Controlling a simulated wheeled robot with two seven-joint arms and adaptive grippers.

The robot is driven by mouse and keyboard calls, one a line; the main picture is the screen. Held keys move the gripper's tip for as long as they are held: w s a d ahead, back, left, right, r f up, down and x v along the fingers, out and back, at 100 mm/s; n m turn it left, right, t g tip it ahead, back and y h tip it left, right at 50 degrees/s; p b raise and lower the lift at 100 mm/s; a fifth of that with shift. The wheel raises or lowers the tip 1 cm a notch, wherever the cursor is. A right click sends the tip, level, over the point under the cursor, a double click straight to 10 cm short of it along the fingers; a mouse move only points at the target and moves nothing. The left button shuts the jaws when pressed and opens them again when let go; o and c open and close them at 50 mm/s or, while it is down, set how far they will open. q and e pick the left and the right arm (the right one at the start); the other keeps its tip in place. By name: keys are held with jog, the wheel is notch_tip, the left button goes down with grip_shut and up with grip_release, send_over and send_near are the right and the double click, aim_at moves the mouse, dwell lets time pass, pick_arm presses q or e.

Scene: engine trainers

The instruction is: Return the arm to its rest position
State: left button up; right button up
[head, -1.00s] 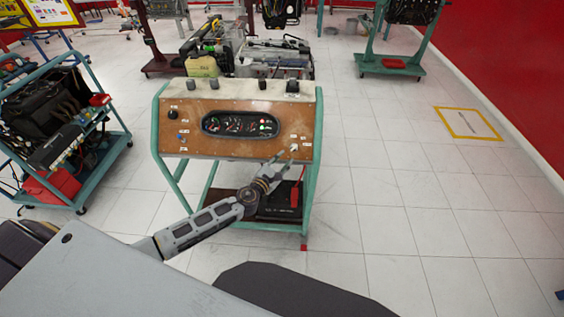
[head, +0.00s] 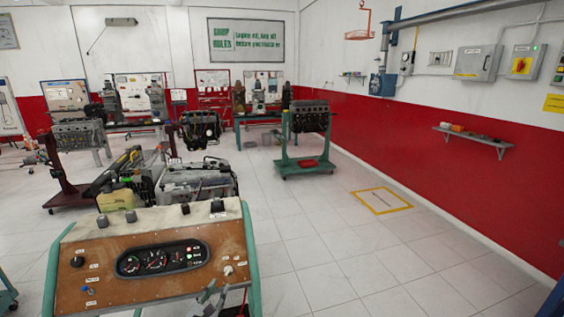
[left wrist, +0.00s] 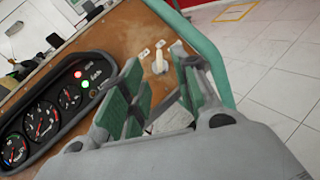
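My left gripper (head: 211,294) shows small at the bottom edge of the head view, in front of the lower right of the engine trainer's brown panel (head: 110,263). The rest of its arm is cut off below. In the left wrist view its two fingers (left wrist: 160,95) stand apart with only panel showing between them, so it is open and empty. A white key-like knob (left wrist: 160,62) sits on the panel just beyond the fingertips, apart from them. The gauge cluster (left wrist: 55,110) has red and green lamps lit. My right gripper is not in view.
The trainer's green frame (head: 253,258) stands close to the gripper. Behind it are an engine on the floor (head: 195,182) and a green engine stand (head: 305,168). A yellow floor square (head: 381,201) lies at right. The tiled floor right of the trainer is clear.

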pick_arm(q)
jog(key=s+a+f+n+g+y, duration=0.1)
jog(key=s+a+f+n+g, duration=0.1)
jog(key=a+f+n, duration=0.7)
jog(key=s+a+f+n+g+y, duration=0.2)
jog(key=a+f+n+g, duration=0.15)
jog(key=f+n, duration=0.9)
jog(key=s+a+f+n+g+y, duration=0.1)
jog(key=s+a+f+n, duration=0.2)
jog(key=s+f+n, duration=0.3)
jog(key=s+a+f+n+g, duration=0.2)
jog(key=s+a+f+n, duration=0.2)
jog(key=f, duration=0.3)
jog(key=s+d+f+n+g, duration=0.1)
jog(key=s+f+n+g, duration=0.15)
jog(key=s+f, duration=0.7)
jog(key=s+d+f+n+g, duration=0.25)
jog(key=s+f, duration=0.35)
jog(key=s, duration=0.6)
jog(key=s+d+f+n+g, duration=0.1)
jog(key=s+d+f, duration=0.1)
jog(key=s+d, duration=0.4)
jog(key=s+d+f+n+g+h+b, duration=0.1)
jog(key=s+d, duration=0.4)
jog(key=s, duration=0.8)
jog(key=shift+d+f, duration=0.4)
jog(key=shift+f, duration=0.45)
